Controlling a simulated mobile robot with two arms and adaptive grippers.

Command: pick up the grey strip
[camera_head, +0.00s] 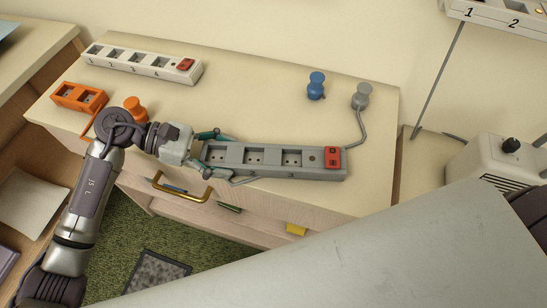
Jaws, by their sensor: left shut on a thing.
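The grey strip (270,160) is a long grey power strip with several sockets and a red switch at its right end. It lies along the front part of the cabinet top (240,105), and its cord runs from the right end up to a grey plug (361,95). My left gripper (213,156) is shut on the left end of the strip, with one finger on the far side and one on the near side. Whether the strip touches the top is hard to tell. My right gripper is not in view.
A white strip (140,62) lies at the back left. An orange socket block (78,97), an orange plug (134,108) and a blue plug (316,86) are on the top. A white device (495,160) stands at the right. A drawer with a brass handle (182,190) is below the front edge.

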